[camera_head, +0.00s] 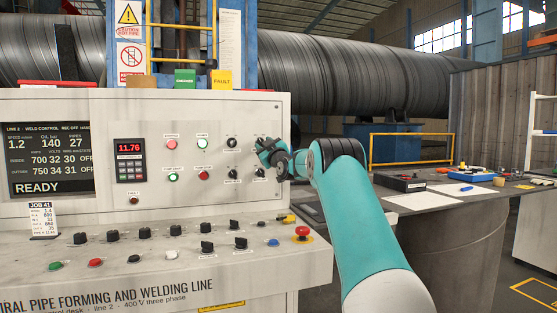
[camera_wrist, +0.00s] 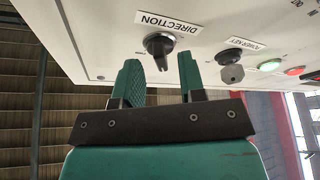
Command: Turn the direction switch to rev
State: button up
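The direction switch (camera_wrist: 158,45) is a black rotary knob on the pale panel, with its "DIRECTION" label (camera_wrist: 168,22) upside down in the wrist view. My gripper (camera_wrist: 158,62) is open, one finger on either side of the knob. The knob's handle lies at or just beyond the fingertips, with a gap visible on both sides. In the head view my gripper (camera_head: 266,150) is at the right end of the desk's upright panel and partly hides the switch there. The switch's position marks are too small to read.
Below on the sloping desk are several knobs and a red emergency button (camera_head: 302,233). A grey table (camera_head: 450,200) with tools stands to the right.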

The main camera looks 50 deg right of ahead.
jog(key=b+v, duration=0.5)
jog(key=v, duration=1.1)
jog(key=shift+s, duration=0.1)
